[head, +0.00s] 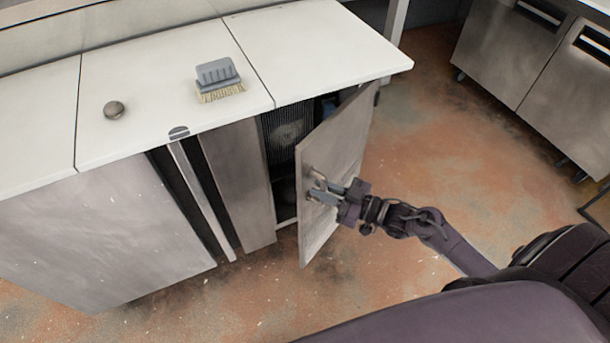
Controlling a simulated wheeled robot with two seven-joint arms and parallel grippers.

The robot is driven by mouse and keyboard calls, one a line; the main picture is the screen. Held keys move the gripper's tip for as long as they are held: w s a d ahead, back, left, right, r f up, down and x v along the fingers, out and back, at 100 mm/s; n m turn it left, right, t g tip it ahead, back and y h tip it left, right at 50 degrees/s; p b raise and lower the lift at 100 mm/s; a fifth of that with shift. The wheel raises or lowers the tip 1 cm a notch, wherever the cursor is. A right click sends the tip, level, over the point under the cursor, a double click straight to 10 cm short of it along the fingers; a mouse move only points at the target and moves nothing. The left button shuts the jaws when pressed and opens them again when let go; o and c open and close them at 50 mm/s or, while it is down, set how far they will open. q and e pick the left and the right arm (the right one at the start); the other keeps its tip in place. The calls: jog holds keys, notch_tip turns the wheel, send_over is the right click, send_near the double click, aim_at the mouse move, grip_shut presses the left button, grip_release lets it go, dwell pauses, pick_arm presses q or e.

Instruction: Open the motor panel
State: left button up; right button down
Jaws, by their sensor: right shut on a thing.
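The motor panel (346,147) is a grey metal door at the right end of the white-topped prep counter. It stands swung outward at a wide angle. Behind it the motor compartment (287,131) shows dark, with a finned grille and a round part, partly hidden by the panel. My right gripper (318,188) is at the panel's outer face near its free edge, shut on the panel's handle (317,174). The handle is partly covered by the fingers. My left gripper is not in view.
A grey scrub brush (218,79) and a round metal knob (114,109) lie on the white countertop (150,72). Another steel cabinet (512,52) stands at the upper right. The brown floor (450,130) between the two is clear.

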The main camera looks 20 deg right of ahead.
jog(key=shift+s+d+n+g+y, duration=0.4)
jog(key=shift+s+d, duration=0.25)
jog(key=shift+s, duration=0.1)
jog(key=shift+s+d+n+g+y, duration=0.3)
jog(key=shift+s+d+g+y, duration=0.1)
jog(key=shift+s+d, duration=0.25)
jog(key=c, duration=1.5)
grip_release()
jog(key=shift+o, duration=0.2)
jog(key=v, duration=0.7)
jog(key=shift+s+d, duration=0.25)
jog(key=shift+d, duration=0.05)
jog(key=shift+f, duration=0.1)
